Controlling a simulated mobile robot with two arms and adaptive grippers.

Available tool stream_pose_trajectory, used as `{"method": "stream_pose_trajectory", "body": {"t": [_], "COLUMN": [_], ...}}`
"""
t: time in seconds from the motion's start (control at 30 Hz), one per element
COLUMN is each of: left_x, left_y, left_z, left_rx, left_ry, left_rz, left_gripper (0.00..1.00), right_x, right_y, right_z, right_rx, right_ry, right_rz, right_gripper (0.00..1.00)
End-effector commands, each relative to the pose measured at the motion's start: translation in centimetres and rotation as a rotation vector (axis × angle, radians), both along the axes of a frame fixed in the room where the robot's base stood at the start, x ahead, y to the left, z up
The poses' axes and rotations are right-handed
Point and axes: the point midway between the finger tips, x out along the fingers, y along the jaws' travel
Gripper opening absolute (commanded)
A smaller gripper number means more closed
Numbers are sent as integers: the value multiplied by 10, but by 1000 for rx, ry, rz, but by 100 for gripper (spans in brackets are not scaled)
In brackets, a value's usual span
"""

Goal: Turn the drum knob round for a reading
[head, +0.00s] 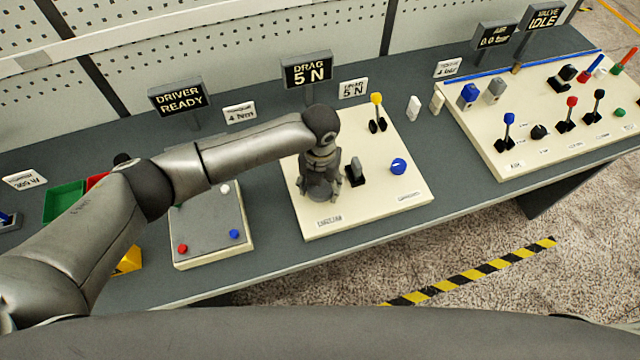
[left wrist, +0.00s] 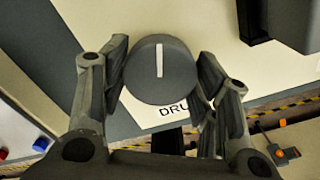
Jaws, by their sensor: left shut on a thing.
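The drum knob (left wrist: 160,78) is a round dark grey cap with a white pointer line, seen from above in the left wrist view. The line runs nearly straight up the picture. My left gripper (head: 321,192) points down over the cream panel (head: 398,150), with a finger on each side of the knob, shut on it. In the head view the gripper hides the knob. A label starting "DRU" (left wrist: 171,111) shows beside the knob, partly covered by a finger. My right gripper is not in view.
A grey-topped box (head: 208,228) with small buttons stands left; a panel of levers (head: 525,105) stands right.

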Motion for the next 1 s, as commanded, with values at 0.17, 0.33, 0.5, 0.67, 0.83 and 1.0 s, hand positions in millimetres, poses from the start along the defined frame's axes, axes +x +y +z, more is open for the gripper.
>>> {"method": "stream_pose_trajectory", "body": {"t": [0.17,0.33,0.5,0.67,0.83,1.0], "left_x": [1,1,1,0,1,1], "left_y": [-1,-1,0,0,0,0], "left_z": [1,1,1,0,4,28], "left_rx": [-2,-1,-1,-1,-1,-1], "left_ry": [-4,-4,-3,-2,-2,-5], "left_rz": [-4,-4,-3,-2,-2,-3], "left_gripper": [32,63,77,77,77,77], "right_x": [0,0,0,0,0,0], "right_y": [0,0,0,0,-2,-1], "right_z": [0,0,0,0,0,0], "right_rx": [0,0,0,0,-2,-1], "right_ry": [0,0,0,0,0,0], "right_rz": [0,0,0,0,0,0], "right_gripper": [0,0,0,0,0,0]}}
